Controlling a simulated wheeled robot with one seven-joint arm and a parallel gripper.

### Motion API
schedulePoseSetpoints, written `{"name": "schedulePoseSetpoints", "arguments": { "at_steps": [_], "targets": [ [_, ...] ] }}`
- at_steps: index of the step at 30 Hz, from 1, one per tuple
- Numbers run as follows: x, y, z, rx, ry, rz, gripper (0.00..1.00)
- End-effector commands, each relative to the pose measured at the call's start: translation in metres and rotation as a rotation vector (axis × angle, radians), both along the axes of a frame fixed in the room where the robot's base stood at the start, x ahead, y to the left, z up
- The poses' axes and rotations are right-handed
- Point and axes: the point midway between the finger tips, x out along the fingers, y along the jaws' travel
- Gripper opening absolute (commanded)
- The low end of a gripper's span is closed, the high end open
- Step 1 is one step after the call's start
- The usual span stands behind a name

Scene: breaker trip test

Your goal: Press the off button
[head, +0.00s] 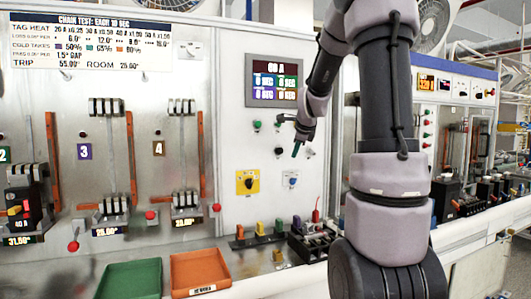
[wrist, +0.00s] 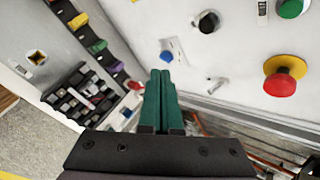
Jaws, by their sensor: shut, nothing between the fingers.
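My gripper (head: 295,151) has green fingers and is shut and empty in front of the white control panel (head: 232,215). In the wrist view the shut fingers (wrist: 158,76) point toward the panel, apart from any button as far as I can tell. A black round button (head: 279,151) sits just left of the fingertips; it also shows in the wrist view (wrist: 207,21). A green button (head: 257,125) is above it, also in the wrist view (wrist: 291,8). A red mushroom button on a yellow base (wrist: 284,75) is at right in the wrist view. No readable label marks the off button.
A blue knob (wrist: 166,56) and a yellow plate with a black knob (head: 247,182) are lower on the panel. A lit display (head: 274,80) is above. A green tray (head: 130,279), an orange tray (head: 200,272) and coloured pieces stand on the ledge below.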

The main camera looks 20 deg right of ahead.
Motion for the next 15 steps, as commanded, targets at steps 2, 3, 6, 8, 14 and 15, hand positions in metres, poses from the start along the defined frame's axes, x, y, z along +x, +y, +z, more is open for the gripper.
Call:
{"name": "schedulePoseSetpoints", "arguments": {
  "at_steps": [2, 3, 6, 8, 14, 15],
  "targets": [
    [0.0076, -0.0085, -0.005, 0.029, -0.007, -0.044, 0.0],
    [0.0097, -0.0108, -0.0058, 0.036, -0.011, -0.057, 0.0],
    [0.0122, -0.0132, -0.0068, 0.048, -0.015, -0.073, 0.0],
    [0.0122, -0.0131, -0.0068, 0.049, -0.015, -0.074, 0.0],
    [0.0119, -0.0126, -0.0066, 0.048, -0.015, -0.072, 0.0],
    [0.0124, -0.0124, -0.0067, 0.047, -0.015, -0.071, 0.0]
  ]
}}
